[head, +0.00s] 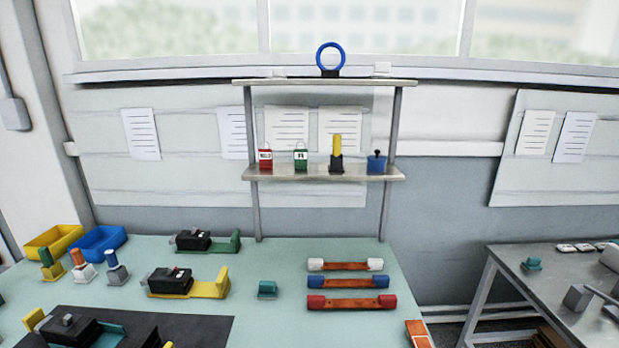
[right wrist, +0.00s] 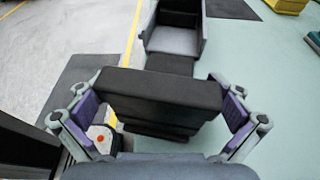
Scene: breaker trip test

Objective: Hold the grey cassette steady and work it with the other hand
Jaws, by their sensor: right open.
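In the right wrist view my right gripper (right wrist: 158,82) is open, with its purple-padded fingers on either side of a dark block (right wrist: 160,98). I cannot tell whether the pads touch it. A grey open-topped holder (right wrist: 174,41) lies just beyond the block. In the head view a black cassette-like unit with a grey knob (head: 68,321) sits at the lower left on a dark mat (head: 195,325), beside teal and yellow parts. I cannot tell for certain which unit is the grey cassette. My left gripper does not show.
Similar black units sit in a yellow cradle (head: 216,288) and a green cradle (head: 228,243). Yellow (head: 52,242) and blue (head: 98,243) bins, several stamp-like handles and red-orange bars (head: 345,283) stand around. A shelf (head: 325,172) rises at the back.

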